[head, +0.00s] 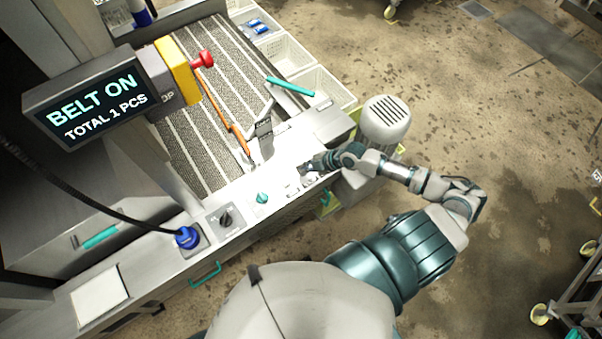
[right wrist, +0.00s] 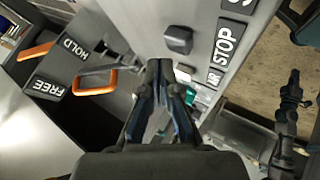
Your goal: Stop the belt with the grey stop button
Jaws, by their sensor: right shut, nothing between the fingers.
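The grey stop button (right wrist: 178,40) is a dark grey square cap on a light panel in the right wrist view, beside the printed word STOP (right wrist: 226,45). My right gripper (right wrist: 160,66) is shut and empty. Its tips point at the panel, just below and left of the button in that view, and appear apart from it. In the head view the right gripper (head: 304,169) is over the right end of the front panel, and the button cannot be made out there. A display (head: 95,100) reads BELT ON, TOTAL 1 PCS. My left gripper is not in view.
An orange lever (right wrist: 95,82) marked HOLD and FREE stands left of the gripper in the wrist view. The head view shows the ribbed belt (head: 190,135), a red mushroom button (head: 203,60), a black knob (head: 225,218), a teal knob (head: 262,198) and a blue connector (head: 187,237).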

